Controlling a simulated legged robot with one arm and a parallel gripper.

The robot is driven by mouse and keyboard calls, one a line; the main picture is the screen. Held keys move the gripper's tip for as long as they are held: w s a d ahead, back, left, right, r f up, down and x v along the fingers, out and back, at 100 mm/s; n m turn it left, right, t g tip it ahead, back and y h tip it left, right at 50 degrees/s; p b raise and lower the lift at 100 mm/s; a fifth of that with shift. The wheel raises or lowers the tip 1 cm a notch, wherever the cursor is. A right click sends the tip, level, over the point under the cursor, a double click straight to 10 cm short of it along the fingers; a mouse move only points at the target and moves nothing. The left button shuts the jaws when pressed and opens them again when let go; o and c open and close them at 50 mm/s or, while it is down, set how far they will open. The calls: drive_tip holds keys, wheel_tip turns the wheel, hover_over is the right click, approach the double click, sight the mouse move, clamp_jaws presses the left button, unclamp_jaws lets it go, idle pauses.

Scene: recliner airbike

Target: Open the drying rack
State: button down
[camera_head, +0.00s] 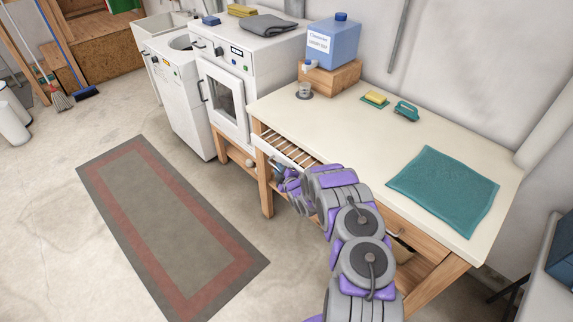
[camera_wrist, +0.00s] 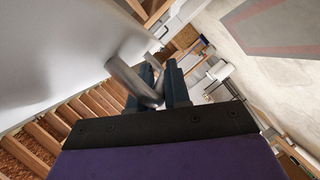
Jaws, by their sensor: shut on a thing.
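The drying rack (camera_head: 284,147) is a slatted wooden pull-out under the front edge of the cream-topped worktable (camera_head: 370,125). Its slats show in front of the tabletop edge, so it stands at least partly out. In the wrist view the wooden slats (camera_wrist: 88,108) run along the left beside a pale panel. My gripper (camera_head: 278,170) is at the rack's front, low beside the table. In the wrist view my gripper's dark fingers (camera_wrist: 172,82) are shut on a bent grey metal handle (camera_wrist: 133,82). My forearm hides part of the rack and table front.
A white washer (camera_head: 180,90) and a white front-door machine (camera_head: 228,95) stand left of the table. The floor around the striped rug (camera_head: 165,225) is clear.

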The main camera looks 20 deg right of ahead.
drive_tip(key=s+a+p, duration=0.2)
drive_tip(key=s+a, duration=0.1)
drive_tip(key=a, duration=0.6)
drive_tip(key=s+a+p, duration=0.2)
drive_tip(key=s+a, duration=0.2)
drive_tip(key=a, duration=0.6)
drive_tip(key=s+a+p, duration=0.2)
drive_tip(key=s+a, duration=0.1)
drive_tip(key=a, duration=0.7)
drive_tip(key=shift+s+a+p, duration=0.15)
drive_tip(key=shift+s+p, duration=0.15)
drive_tip(key=shift+p, duration=0.1)
drive_tip(key=c, duration=1.2)
unclamp_jaws()
drive_tip(key=shift+o, duration=0.2)
drive_tip(key=p+v, duration=0.2)
drive_tip(key=v, duration=1.5)
drive_tip(key=shift+s, duration=0.1)
